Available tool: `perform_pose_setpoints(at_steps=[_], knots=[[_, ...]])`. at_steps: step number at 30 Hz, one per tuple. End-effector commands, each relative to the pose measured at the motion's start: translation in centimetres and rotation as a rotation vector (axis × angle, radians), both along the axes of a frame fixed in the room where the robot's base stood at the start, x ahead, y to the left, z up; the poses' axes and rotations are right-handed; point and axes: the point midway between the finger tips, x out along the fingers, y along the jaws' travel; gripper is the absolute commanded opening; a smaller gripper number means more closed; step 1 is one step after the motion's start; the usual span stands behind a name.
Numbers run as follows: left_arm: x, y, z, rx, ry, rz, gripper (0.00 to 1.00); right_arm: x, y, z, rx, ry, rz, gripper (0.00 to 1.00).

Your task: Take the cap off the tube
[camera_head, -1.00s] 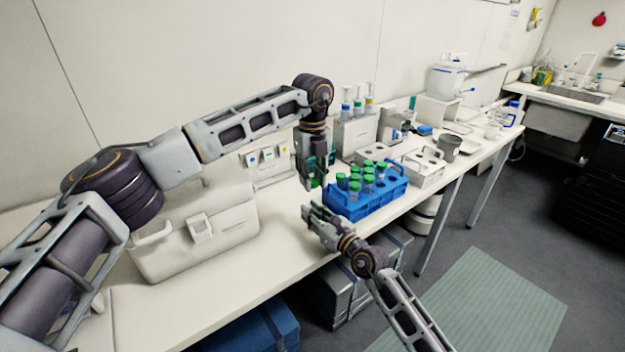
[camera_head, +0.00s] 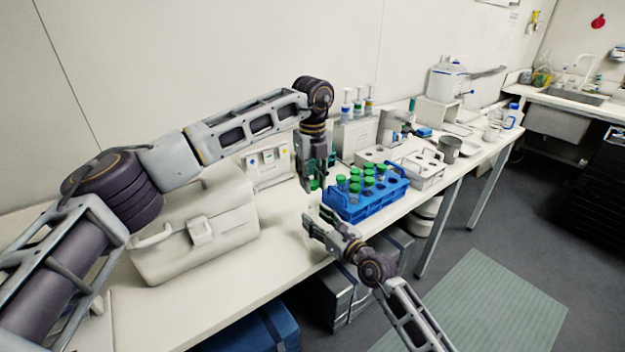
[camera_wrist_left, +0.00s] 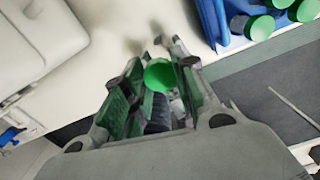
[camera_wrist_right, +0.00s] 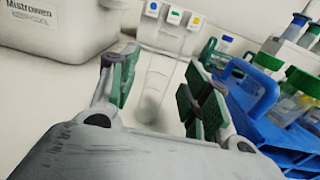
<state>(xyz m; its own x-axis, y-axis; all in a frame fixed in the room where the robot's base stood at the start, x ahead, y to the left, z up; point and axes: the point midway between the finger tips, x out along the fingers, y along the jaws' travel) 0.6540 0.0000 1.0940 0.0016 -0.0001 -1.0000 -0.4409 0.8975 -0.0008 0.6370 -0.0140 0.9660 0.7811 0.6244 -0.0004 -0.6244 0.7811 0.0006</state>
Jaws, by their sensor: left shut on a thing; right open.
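My left gripper (camera_head: 315,182) points down above the bench, left of the blue rack, and is shut on a green-capped tube. The green cap (camera_wrist_left: 160,75) shows between its fingers in the left wrist view; the tube body is mostly hidden there. My right gripper (camera_head: 316,222) is open, lower and nearer the bench's front edge. In the right wrist view its fingers (camera_wrist_right: 158,98) stand apart, with a faint, clear upright shape between them that looks like the tube body. I cannot tell whether they touch it.
The blue rack (camera_head: 372,209) with several green-capped tubes stands close on the right. A white case (camera_head: 195,235) stands to the left. A white dispenser with coloured labels (camera_head: 267,163) is behind. Bare bench (camera_head: 270,262) lies in front of the case.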

Motion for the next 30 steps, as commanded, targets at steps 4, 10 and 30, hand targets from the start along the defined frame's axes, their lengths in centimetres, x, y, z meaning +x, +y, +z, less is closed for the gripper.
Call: perform_pose_setpoints(at_steps=[4,10,30], knots=[[0.0,0.0,0.0,0.0,0.0,0.0,0.0,-1.3,-1.0,-0.1,-0.002,0.001,0.001,0.48],[0.0,0.0,0.0,0.0,0.0,0.0,0.0,-2.9,-2.3,-0.1,-0.001,0.002,0.001,0.48],[0.0,0.0,0.0,0.0,0.0,0.0,0.0,-7.5,-6.0,0.0,-0.001,0.001,0.0,0.48]])
